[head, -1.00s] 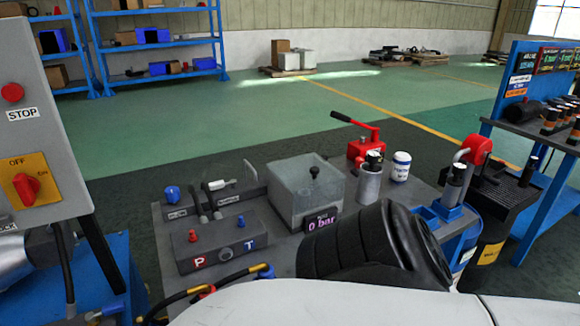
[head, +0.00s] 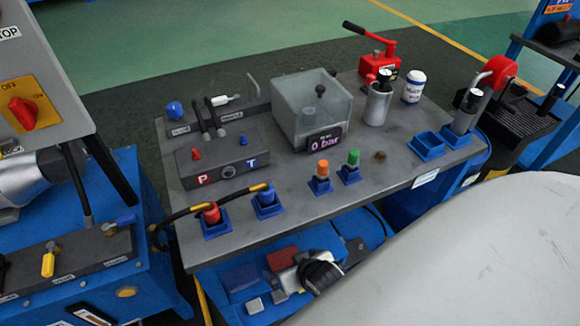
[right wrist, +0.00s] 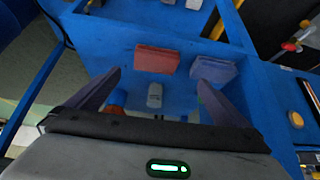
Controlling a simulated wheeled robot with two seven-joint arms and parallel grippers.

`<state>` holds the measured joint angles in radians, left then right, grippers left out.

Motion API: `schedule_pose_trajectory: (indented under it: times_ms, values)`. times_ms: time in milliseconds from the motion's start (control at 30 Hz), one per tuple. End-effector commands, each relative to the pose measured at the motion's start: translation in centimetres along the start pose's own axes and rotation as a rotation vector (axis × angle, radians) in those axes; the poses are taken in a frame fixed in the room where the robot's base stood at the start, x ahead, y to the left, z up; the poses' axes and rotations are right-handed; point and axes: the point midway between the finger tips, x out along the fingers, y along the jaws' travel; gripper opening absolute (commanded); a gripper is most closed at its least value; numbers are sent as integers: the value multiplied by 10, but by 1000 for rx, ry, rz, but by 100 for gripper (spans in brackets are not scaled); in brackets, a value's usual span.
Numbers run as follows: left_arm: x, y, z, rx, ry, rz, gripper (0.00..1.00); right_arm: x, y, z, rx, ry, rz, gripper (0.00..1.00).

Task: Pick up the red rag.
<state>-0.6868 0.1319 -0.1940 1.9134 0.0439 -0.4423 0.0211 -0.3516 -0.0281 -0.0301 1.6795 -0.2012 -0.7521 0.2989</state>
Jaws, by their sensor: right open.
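The red rag (head: 281,259) is a folded, flat, brick-red block on the blue lower shelf under the grey bench. It also shows in the right wrist view (right wrist: 158,60), ahead of the fingers and near the middle. My right gripper (head: 297,277) is low over this shelf, beside the red rag in the head view. In the right wrist view its two fingers (right wrist: 158,82) are spread, with nothing held between them. The red rag is apart from the wrist-view fingers. My left gripper is in neither current view.
A blue folded rag (head: 240,276) lies beside the red one. Small grey blocks (head: 254,305) are at the shelf's front. The grey bench top (head: 300,200) overhangs the shelf and carries fittings, a clear box and a red hand pump (head: 378,62). A blue stand (head: 140,270) is left.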

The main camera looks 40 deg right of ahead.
Motion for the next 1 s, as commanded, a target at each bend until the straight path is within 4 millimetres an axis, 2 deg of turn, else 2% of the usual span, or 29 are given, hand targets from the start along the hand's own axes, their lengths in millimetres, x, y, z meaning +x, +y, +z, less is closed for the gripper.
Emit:
schedule_pose_trajectory:
  times_ms: [67,300,533,800,1000]
  values:
    - [-2,-3,0,-2,-1,-5,71,9,6,-5,34,-18,28,100]
    - [7,-5,10,-2,-3,-7,71,47,10,-3,42,-24,37,100]
    - [10,-5,14,0,-4,-6,71,64,10,-2,41,-23,36,100]
    - [18,-4,20,5,-4,-2,71,102,10,1,40,-22,36,100]
    - [18,-2,15,8,4,2,71,107,10,0,40,-21,35,100]
